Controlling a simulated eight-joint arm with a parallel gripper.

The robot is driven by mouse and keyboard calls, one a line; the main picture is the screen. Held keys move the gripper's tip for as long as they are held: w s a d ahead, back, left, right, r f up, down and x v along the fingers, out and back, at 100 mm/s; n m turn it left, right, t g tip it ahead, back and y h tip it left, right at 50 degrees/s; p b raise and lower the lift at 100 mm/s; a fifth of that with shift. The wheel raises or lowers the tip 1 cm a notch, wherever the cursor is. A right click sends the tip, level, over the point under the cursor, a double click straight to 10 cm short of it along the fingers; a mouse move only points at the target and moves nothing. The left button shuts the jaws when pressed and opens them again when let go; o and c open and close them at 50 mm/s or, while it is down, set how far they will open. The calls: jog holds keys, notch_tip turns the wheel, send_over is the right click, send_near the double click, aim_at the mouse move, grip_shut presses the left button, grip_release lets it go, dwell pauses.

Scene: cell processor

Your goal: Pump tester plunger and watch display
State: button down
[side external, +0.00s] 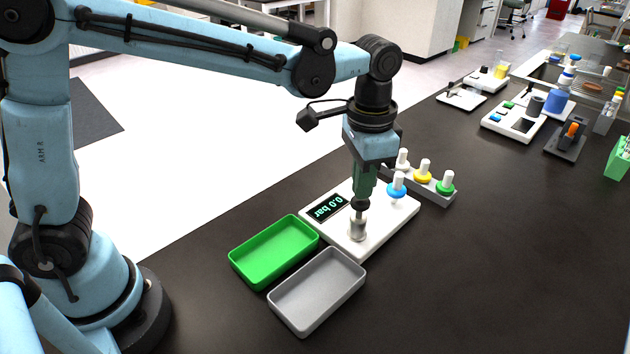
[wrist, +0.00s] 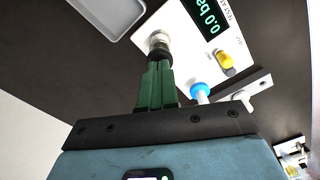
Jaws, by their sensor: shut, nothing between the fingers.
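The tester is a white block (side external: 386,222) on the dark bench; it also shows in the wrist view (wrist: 185,45). Its display (side external: 327,207) is lit and reads 0.0 bar; it is partly cut off in the wrist view (wrist: 205,14). The silver plunger (side external: 358,228) stands upright on the tester's near part. My gripper (side external: 360,204) points down, shut and empty, its dark tips directly over the plunger's top. In the wrist view the gripper tips (wrist: 158,57) overlap the plunger (wrist: 158,38), so I cannot tell whether they touch.
A blue-collared valve (side external: 397,188) stands at the tester's far end, beside a grey rack (side external: 433,192) of capped valves. A green tray (side external: 273,252) and a grey tray (side external: 317,292) lie close to the tester.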

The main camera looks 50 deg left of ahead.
jog(key=shift+f, duration=1.75)
jog(key=shift+r, duration=0.1)
jog(key=shift+r, duration=1.95)
jog(key=shift+f, duration=0.2)
jog(key=shift+f, duration=0.8)
jog(key=shift+r, duration=1)
